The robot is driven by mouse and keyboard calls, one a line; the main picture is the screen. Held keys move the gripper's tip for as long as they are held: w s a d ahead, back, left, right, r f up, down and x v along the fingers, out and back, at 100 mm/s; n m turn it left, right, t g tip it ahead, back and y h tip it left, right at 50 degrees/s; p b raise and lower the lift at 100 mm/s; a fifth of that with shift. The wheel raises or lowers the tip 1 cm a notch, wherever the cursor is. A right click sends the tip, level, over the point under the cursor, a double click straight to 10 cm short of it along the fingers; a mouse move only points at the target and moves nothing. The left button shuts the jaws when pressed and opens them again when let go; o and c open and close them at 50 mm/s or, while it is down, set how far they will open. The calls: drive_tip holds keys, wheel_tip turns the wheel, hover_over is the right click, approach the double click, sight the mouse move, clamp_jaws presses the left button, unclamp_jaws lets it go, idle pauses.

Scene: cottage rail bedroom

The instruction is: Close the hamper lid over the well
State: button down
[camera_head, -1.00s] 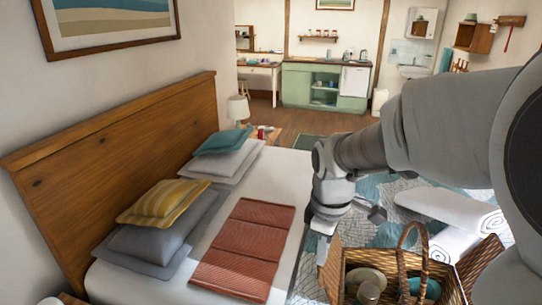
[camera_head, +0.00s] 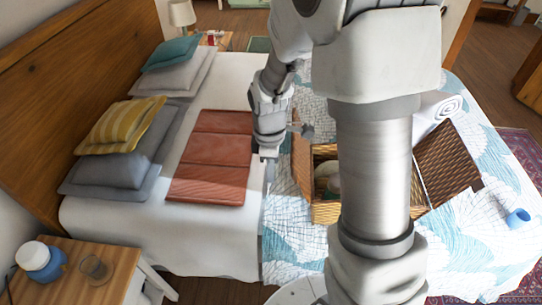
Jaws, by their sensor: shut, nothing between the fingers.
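The wicker hamper (camera_head: 326,211) stands on the bed, partly hidden behind my own arm. Its left lid flap (camera_head: 301,172) stands open and nearly upright. Its right lid flap (camera_head: 452,165) leans open outward. Inside the open well a pale rounded item (camera_head: 328,170) shows; the rest of the well is hidden. My gripper (camera_head: 266,157) is shut and empty, pointing down just left of the left flap. I cannot tell whether it touches the flap.
A folded rust-coloured blanket (camera_head: 212,150) lies left of my gripper. Rolled white towels (camera_head: 440,108) lie behind the hamper. A blue mug (camera_head: 517,218) is at the right. A nightstand (camera_head: 120,270) with a jar and glass is at the front left.

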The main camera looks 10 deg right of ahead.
drive_tip(key=shift+s+d+r+p, duration=0.15)
drive_tip(key=shift+s+d, duration=0.05)
drive_tip(key=shift+d, duration=0.4)
drive_tip(key=shift+s+d+r+p, duration=0.15)
drive_tip(key=shift+d, duration=0.45)
drive_tip(key=shift+s+d+r+p, duration=0.15)
drive_tip(key=shift+s+d, duration=0.05)
drive_tip(key=shift+d, duration=0.4)
drive_tip(key=shift+d, duration=0.15)
